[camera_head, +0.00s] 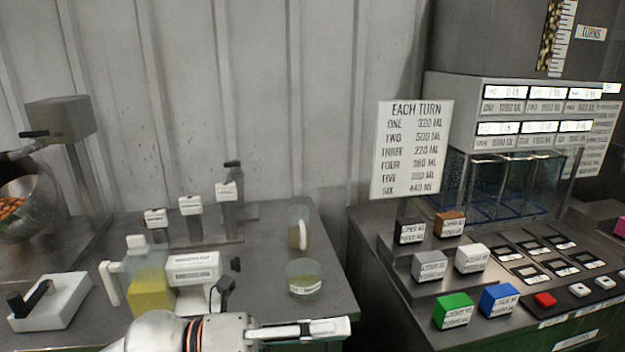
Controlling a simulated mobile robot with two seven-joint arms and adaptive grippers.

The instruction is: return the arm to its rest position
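My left arm comes in at the bottom of the head view. Its white wrist carries dark and orange rings, and my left gripper (318,328) points right, level with the front edge of the left bench (262,222). It is seen from the side, so I cannot tell whether its fingers are apart. I see no object in it. My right arm and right gripper are not in view.
A jug with yellow liquid (152,297), a glass beaker (304,279) and a glass mug (300,228) stand on the left bench near my gripper. A gap separates it from the right console (385,262), which bears coloured cubes, including a green cube (453,311).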

